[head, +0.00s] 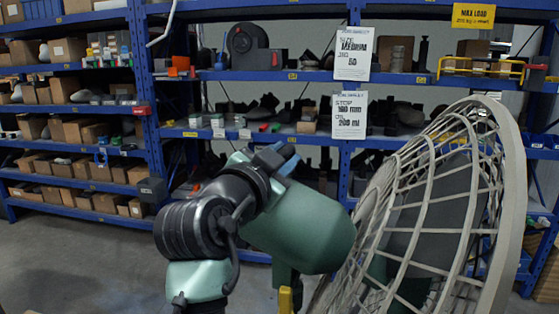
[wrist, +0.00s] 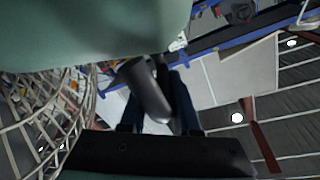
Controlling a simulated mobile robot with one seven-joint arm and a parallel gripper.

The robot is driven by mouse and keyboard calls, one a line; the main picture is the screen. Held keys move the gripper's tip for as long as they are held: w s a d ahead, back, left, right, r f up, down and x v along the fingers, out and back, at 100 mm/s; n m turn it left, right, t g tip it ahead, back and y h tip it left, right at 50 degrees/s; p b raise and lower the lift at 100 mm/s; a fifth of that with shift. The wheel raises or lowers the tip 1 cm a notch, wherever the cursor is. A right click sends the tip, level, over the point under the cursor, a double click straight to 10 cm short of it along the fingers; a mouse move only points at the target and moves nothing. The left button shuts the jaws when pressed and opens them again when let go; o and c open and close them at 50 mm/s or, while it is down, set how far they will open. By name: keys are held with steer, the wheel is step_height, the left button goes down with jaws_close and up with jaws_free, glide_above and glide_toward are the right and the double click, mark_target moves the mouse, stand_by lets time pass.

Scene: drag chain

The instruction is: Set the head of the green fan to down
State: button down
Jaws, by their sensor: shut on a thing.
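The green fan's head shows at the right in the head view. Its pale wire cage (head: 425,190) leans, and the smooth green housing (head: 305,228) behind it slopes down toward the cage. My gripper (head: 282,162) is at the upper left end of the housing. In the wrist view my gripper (wrist: 158,112) is shut on a dark grey handle (wrist: 147,88), with the green housing (wrist: 90,25) close above and the cage (wrist: 45,115) at the left. My arm hides part of the housing's back end in the head view. The fan's lower part is mostly out of view.
Blue shelves (head: 145,75) with boxes and parts stand behind the fan. A yellow piece (head: 285,299) shows low below the housing. The grey floor (head: 80,260) is clear at the left. The cage fills the right side close to me.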

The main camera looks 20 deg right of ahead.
steer(key=shift+r, duration=0.2)
steer(key=c, duration=0.8)
jaws_free()
steer(key=shift+f, duration=0.1)
steer(key=shift+o, duration=0.2)
steer(key=b+v, duration=0.4)
steer(key=v, duration=0.9)
